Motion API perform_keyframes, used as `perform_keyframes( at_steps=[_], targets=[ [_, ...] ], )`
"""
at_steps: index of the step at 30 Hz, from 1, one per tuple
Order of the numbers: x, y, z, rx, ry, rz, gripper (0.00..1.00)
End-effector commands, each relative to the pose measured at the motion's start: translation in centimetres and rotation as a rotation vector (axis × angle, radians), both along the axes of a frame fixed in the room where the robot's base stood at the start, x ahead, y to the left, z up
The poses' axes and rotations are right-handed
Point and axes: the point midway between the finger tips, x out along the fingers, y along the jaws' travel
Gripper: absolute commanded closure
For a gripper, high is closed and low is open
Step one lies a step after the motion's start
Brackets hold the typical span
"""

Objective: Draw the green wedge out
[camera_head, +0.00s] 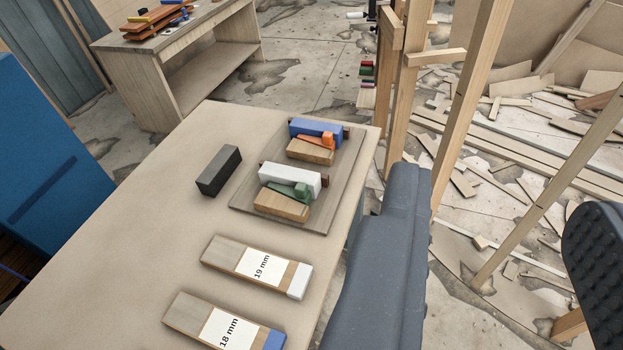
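The green wedge (301,191) sits on a brown board (245,218) on the table. It is between a white block (290,177) behind it and a wooden block (281,205) in front. Its thicker end shows at the right; its left part is thin and partly hidden between the blocks. My gripper (497,200) shows as two dark grey padded fingers, one right of centre and one at the right edge. They are wide apart with nothing between them. In the picture, the gripper is to the right of the board and the wedge.
An orange wedge (326,140) sits between a blue block (314,128) and another wooden block (309,152). A black block (218,171) and blocks marked 19 mm (257,266) and 18 mm (224,324) lie on the table (150,220). Wooden posts (473,90) stand at right.

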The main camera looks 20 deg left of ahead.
Motion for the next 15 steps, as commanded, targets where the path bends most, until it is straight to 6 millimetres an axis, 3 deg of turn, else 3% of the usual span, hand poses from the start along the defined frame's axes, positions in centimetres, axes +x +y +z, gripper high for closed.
perform_keyframes(
  at_steps=[2, 3, 8, 13, 15],
  targets=[
    [0.0, 0.0, 0.0, 0.000, 0.001, 0.000, 0.61],
    [0.0, 0.0, 0.0, 0.000, 0.001, 0.000, 0.55],
    [1.4, 0.4, 0.1, 0.007, 0.024, 0.007, 0.55],
    [5.8, 1.8, -0.7, 0.027, 0.108, 0.025, 0.55],
    [8.0, 1.4, -1.2, 0.036, 0.153, 0.032, 0.55]
  ],
)
